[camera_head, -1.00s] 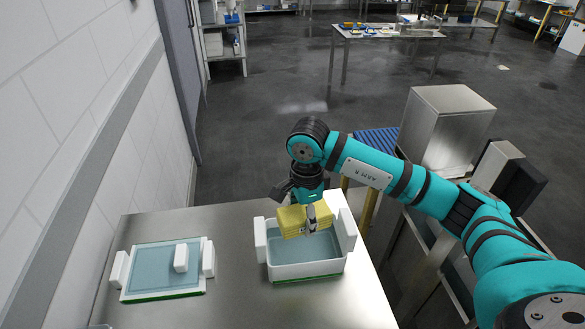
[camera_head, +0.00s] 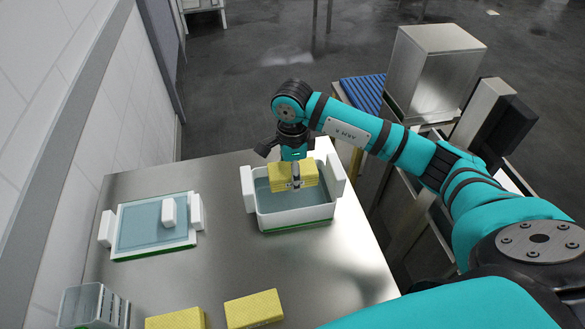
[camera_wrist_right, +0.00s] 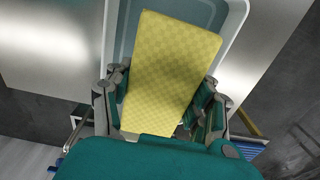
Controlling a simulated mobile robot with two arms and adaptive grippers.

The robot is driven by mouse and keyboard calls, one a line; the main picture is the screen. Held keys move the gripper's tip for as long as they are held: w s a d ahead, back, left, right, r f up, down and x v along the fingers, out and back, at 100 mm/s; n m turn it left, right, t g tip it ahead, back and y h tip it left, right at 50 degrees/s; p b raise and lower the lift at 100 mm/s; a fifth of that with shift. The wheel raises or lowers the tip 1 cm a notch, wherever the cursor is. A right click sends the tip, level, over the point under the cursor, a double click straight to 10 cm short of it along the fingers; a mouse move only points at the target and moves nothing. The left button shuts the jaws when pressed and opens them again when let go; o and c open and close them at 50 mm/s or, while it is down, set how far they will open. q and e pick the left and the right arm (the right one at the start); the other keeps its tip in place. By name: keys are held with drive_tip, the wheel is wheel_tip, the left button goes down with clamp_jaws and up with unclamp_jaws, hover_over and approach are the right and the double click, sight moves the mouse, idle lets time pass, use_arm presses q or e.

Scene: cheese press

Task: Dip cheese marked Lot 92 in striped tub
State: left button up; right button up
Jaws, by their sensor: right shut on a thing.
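My right gripper (camera_head: 295,180) is shut on a yellow checked cheese block (camera_head: 305,174). The block also shows between the fingers in the right wrist view (camera_wrist_right: 168,75). It is over the opening of a white tub (camera_head: 262,222) with a green band along its bottom; I cannot tell if it touches the liquid. Two more yellow blocks lie at the near edge, one at the left (camera_head: 176,319) and one at the right (camera_head: 254,309). No lot mark is readable on any block. I cannot tell which tub counts as striped. My left gripper is not in view.
A shallower white tub (camera_head: 190,237) with bluish liquid and white side blocks sits to the left. A slotted, clear-looking rack (camera_head: 92,306) stands at the near left. The steel table (camera_head: 215,262) is clear between them. A wall borders the left.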

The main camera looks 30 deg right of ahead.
drive_tip(key=shift+f, duration=0.6)
wheel_tip(320, 180, down, 6)
drive_tip(key=b, duration=0.3)
drive_tip(key=shift+r+b, duration=0.1)
drive_tip(key=shift+b, duration=0.2)
drive_tip(key=shift+f+b, duration=0.55)
drive_tip(key=shift+f, duration=0.55)
idle(0.5)
drive_tip(key=shift+r, duration=0.15)
idle(4.0)
